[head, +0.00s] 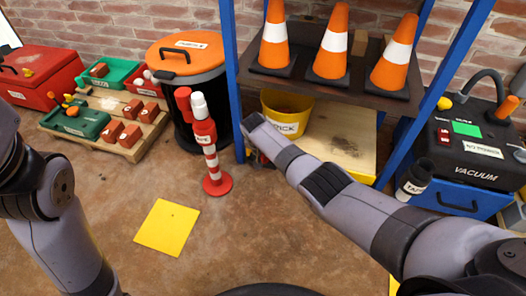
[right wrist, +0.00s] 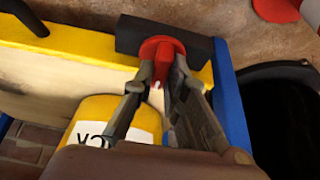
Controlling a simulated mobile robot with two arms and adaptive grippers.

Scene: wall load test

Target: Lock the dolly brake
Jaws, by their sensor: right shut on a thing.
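The dolly (head: 345,160) is a low wooden platform with a yellow edge under the blue-framed shelf. Its yellow rim also shows in the right wrist view (right wrist: 75,43). A red brake knob (right wrist: 160,48) with a round flange sits by a black block at the dolly's edge. My right gripper (right wrist: 166,72) is shut on the red knob, one finger on each side. In the head view, my right forearm and wrist hide most of that gripper and the knob. My left arm shows at the left, but its gripper is out of view.
A yellow bucket (head: 286,113) stands on the dolly, close to my right fingers. Blue shelf posts (head: 232,80) flank it, with several orange cones (head: 331,45) above. A red-and-white post (head: 212,160) stands left. A yellow floor square (head: 167,227) lies on open floor.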

